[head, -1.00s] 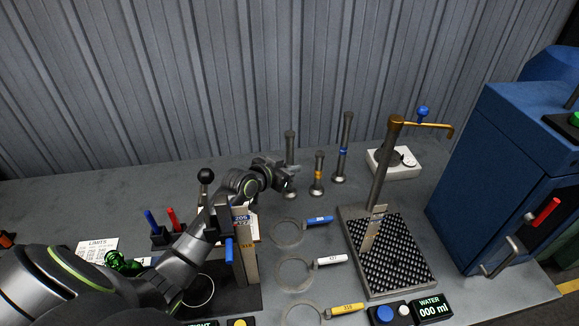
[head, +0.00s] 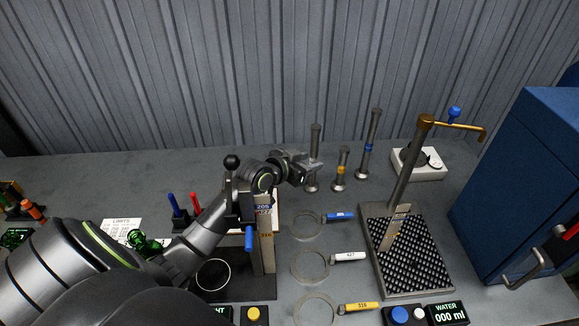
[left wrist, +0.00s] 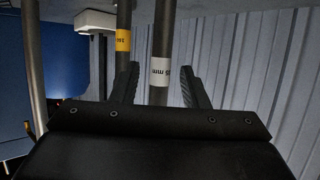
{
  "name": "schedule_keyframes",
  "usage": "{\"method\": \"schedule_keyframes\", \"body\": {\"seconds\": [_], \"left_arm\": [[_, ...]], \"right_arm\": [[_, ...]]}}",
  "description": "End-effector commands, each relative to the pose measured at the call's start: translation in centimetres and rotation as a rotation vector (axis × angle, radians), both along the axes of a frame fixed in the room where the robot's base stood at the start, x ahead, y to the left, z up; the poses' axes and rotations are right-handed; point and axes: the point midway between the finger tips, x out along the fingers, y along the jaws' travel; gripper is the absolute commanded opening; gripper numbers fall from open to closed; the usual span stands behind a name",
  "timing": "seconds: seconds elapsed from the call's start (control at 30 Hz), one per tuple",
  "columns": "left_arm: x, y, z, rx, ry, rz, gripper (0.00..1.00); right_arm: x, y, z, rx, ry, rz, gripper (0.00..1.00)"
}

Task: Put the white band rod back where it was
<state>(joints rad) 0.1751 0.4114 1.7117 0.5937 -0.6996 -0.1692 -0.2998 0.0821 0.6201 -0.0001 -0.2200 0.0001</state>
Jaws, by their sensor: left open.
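The white band rod (head: 315,140) stands upright on its round foot on the bench, leftmost of three rods in the head view. Its white band is hidden there by the gripper but shows in the left wrist view (left wrist: 160,72). My left gripper (head: 309,168) is at the rod's lower half. In the left wrist view its open fingers (left wrist: 160,88) stand either side of the rod, with a gap visible on the right. My right gripper is in neither view.
The yellow band rod (head: 342,168) stands close on the right, with the blue band rod (head: 371,140) behind it. Three ring moulds with blue, white and yellow handles lie in front. A drip-tray stand (head: 410,255) and blue cabinet (head: 520,170) are to the right.

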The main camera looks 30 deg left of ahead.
Motion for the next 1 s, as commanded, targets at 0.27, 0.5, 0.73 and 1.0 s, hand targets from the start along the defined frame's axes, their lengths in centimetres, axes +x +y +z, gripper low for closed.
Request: {"method": "schedule_keyframes", "body": {"seconds": [0.27, 0.5, 0.73, 1.0], "left_arm": [[-4.5, 1.1, 1.7, 0.005, 0.0, -0.001, 0.41], [-7.5, 1.7, 3.1, 0.004, 0.0, -0.001, 0.41], [-8.5, 1.9, 3.6, 0.001, 0.0, 0.0, 0.41], [-8.5, 1.9, 3.6, 0.0, 0.0, 0.0, 0.41]], "right_arm": [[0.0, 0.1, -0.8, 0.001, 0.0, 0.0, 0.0], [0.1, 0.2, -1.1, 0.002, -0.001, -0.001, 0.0], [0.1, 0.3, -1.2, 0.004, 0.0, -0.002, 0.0], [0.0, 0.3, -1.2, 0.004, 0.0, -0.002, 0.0]]}}
